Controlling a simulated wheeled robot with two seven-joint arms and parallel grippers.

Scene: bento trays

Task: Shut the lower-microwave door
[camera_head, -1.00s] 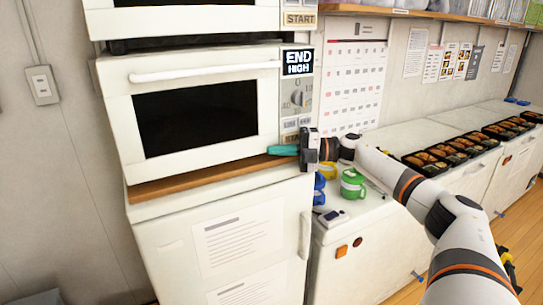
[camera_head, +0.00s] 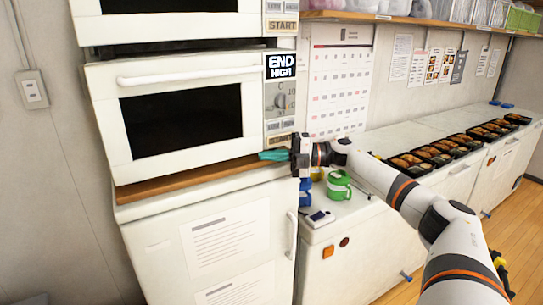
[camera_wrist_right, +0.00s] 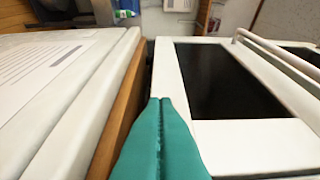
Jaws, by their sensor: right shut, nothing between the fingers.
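The lower microwave (camera_head: 166,66) is white, with a dark-windowed door (camera_head: 182,118) and a horizontal handle (camera_head: 190,76) along the door's top. The door stands upright in line with the control panel (camera_head: 281,100) and looks shut or nearly so; I cannot tell a small gap. My right gripper (camera_head: 273,155) is at the microwave's lower right corner, by the wooden shelf edge. In the right wrist view its teal fingers (camera_wrist_right: 161,135) are together and empty, beside the door face and window (camera_wrist_right: 225,80). Any contact with the door is unclear. My left gripper is not in view.
Another microwave (camera_head: 175,28) stands above. A wooden board (camera_head: 185,180) lies under the lower one, on a white cabinet (camera_head: 150,240). A wall calendar (camera_head: 338,85) hangs beside the microwaves.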

